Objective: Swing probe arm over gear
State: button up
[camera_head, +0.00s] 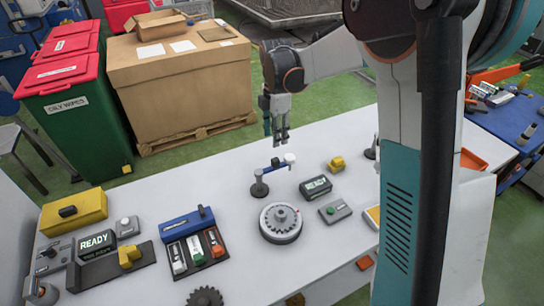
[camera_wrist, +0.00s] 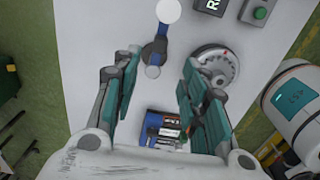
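The probe arm (camera_head: 274,167) is a blue bar on a short grey post with a white knob at its right end. It stands just behind the round turntable, and its bar lies beyond the disc, not above it. In the wrist view the probe arm (camera_wrist: 156,45) shows between and beyond my fingers. The grey turntable (camera_head: 281,223) carries a small grey gear (camera_head: 281,214) at its centre; the turntable (camera_wrist: 217,65) is at the right in the wrist view. My gripper (camera_head: 277,138) hangs above the table behind the probe arm. Its fingers (camera_wrist: 158,68) are apart with nothing held.
A blue-backed tray (camera_head: 193,238) is at the left, and a dark gear (camera_head: 205,297) lies in front. The table's back edge is mostly clear.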

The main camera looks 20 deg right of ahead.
aim_at(276, 159)
notch_tip(276, 159, down, 11)
jog(key=shift+r+b, duration=0.1)
jog(key=shift+b, duration=0.75)
grip_shut()
